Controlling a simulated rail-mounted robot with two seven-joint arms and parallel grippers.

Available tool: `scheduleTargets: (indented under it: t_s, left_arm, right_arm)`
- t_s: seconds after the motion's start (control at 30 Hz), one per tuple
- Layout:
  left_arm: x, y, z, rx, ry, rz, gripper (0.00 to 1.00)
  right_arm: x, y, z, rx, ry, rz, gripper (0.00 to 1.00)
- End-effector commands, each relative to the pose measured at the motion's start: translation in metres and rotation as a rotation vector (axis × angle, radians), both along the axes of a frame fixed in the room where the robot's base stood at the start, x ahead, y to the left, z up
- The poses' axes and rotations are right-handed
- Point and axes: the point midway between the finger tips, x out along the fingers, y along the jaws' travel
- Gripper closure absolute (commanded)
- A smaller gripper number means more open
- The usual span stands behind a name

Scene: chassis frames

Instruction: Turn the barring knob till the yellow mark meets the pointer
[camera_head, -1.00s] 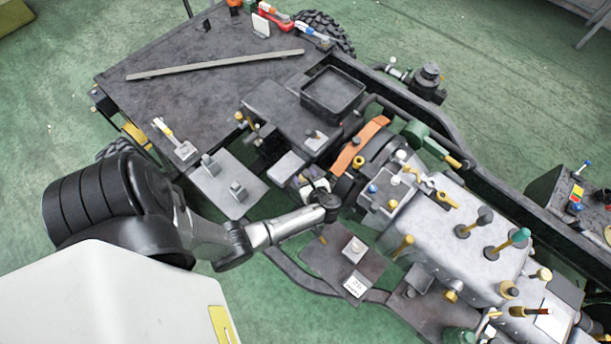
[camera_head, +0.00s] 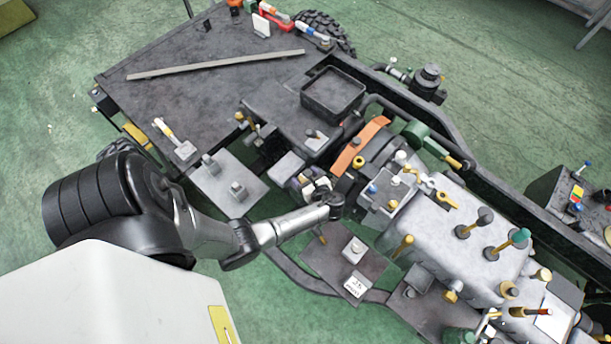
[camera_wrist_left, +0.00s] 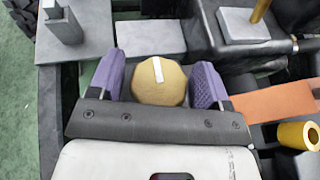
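The barring knob (camera_wrist_left: 160,84) shows in the left wrist view as a round, tan, faceted knob. A pale bar-shaped mark (camera_wrist_left: 157,70) on its face runs from near the middle towards the upper edge. My left gripper (camera_wrist_left: 162,83) has its two purple fingers on either side of the knob. A narrow gap shows at the left finger; the right finger looks close to the knob or against it. In the head view my left gripper (camera_head: 312,185) is over the middle of the chassis, and the knob is hidden there. I cannot make out the pointer. My right gripper is not in view.
A grey block with a post (camera_wrist_left: 65,25) stands left of the fingers in the wrist view. An orange strip (camera_head: 362,144) and a yellow ring-shaped part (camera_wrist_left: 298,135) lie to the right. A grey housing with several levers (camera_head: 465,250) fills the chassis on the right.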

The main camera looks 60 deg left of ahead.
Motion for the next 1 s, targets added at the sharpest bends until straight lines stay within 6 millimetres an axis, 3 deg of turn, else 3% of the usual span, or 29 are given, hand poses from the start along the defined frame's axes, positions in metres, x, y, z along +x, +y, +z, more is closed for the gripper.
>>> scheduleTargets:
  t_s: [0.43, 1.0]
  left_arm:
    - [0.001, -0.008, 0.002, -0.001, 0.0, -0.002, 0.21]
    - [0.012, -0.102, 0.041, -0.003, -0.001, -0.001, 0.21]
  right_arm:
    - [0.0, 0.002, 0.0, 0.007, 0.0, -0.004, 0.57]
    - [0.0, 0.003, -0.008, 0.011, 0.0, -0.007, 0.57]
